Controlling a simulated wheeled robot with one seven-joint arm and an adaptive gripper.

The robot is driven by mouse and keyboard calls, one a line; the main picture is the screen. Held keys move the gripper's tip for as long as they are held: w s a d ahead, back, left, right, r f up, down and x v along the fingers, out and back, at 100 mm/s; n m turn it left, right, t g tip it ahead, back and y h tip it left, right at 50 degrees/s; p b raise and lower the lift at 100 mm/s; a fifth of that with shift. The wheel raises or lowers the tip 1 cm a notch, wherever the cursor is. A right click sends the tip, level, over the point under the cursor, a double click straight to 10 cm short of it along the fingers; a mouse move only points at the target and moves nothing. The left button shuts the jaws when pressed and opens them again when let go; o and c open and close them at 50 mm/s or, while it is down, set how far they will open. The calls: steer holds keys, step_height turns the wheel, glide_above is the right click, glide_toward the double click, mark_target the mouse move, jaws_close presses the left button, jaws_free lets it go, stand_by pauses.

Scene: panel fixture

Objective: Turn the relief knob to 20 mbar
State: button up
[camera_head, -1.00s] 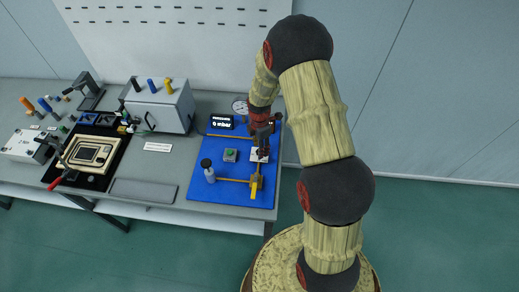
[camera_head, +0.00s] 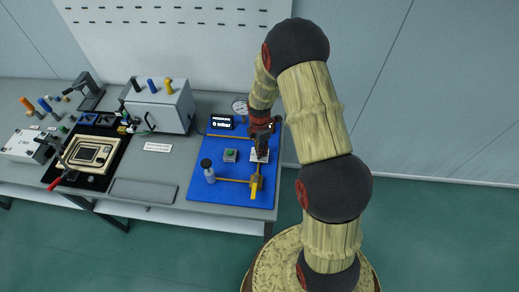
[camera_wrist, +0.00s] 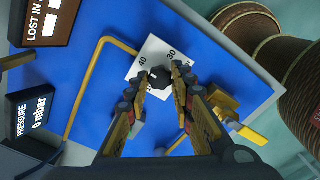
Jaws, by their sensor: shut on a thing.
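The relief knob (camera_wrist: 159,76) is a small black knob with a white pointer mark, on a white dial plate (camera_wrist: 148,52). The plate shows 40 and 30; its other numbers are hidden by my fingers. My gripper (camera_wrist: 161,82) points down at the plate with its two fingers shut on the knob, one on each side. In the head view my gripper (camera_head: 262,149) covers the knob, and only part of the plate shows. The pressure display (camera_wrist: 32,118) reads 0 mbar; it also shows in the head view (camera_head: 221,123).
A blue panel (camera_head: 228,192) carries yellow pipes, a yellow-handled valve (camera_head: 255,186), a green button (camera_head: 230,155), a black-capped bottle (camera_head: 208,171) and a round gauge (camera_head: 240,106). A grey box (camera_head: 160,106) stands to its left. A second display (camera_wrist: 47,20) shows "LOST IN".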

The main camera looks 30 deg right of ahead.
jaws_close()
